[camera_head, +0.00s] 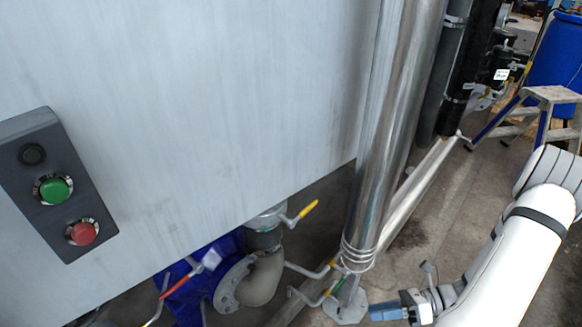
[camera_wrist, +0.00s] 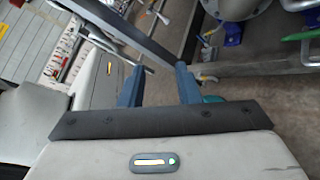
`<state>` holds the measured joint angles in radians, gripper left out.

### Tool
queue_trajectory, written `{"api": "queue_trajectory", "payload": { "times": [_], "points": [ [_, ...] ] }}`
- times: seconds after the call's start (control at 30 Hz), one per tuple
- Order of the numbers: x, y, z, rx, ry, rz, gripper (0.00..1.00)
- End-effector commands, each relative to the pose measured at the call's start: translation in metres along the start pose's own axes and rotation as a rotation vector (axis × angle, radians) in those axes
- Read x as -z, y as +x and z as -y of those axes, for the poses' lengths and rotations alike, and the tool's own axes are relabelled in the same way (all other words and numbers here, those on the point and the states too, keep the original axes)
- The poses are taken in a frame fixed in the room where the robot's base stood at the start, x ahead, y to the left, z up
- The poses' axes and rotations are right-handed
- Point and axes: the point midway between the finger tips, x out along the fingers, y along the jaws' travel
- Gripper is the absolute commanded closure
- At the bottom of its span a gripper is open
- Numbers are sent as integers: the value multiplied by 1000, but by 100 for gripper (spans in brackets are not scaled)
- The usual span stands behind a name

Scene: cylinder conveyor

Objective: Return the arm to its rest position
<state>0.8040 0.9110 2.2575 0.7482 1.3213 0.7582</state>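My arm reaches in from the right edge of the head view. My gripper (camera_head: 384,311) is low in that view, with its blue fingers pointing left. In the wrist view my gripper (camera_wrist: 158,82) shows two blue fingers standing apart with nothing held between them, so it is open. It appears clear of the steel pipe (camera_head: 396,120) in the head view, though the depth between them is hard to judge.
A large grey panel (camera_head: 220,90) fills the left of the head view. A dark control box (camera_head: 35,180) has a green button (camera_head: 54,190) and a red button (camera_head: 83,233). Valves with a yellow handle (camera_head: 308,209) sit below. A step ladder (camera_head: 552,95) and blue barrel (camera_head: 556,50) stand behind.

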Motion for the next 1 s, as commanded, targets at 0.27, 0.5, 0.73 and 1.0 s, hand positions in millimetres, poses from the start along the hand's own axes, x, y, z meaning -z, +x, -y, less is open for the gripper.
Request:
{"api": "queue_trajectory", "payload": {
  "times": [0.27,0.5,0.73,1.0],
  "points": [
    [-78,-9,-68,-44,-463,-427,70],
    [-134,-14,-123,-121,-873,-768,70],
    [-187,-18,-177,-218,-1273,-1080,70],
    [-247,-23,-242,-339,-1731,-1428,70]
  ]
}}
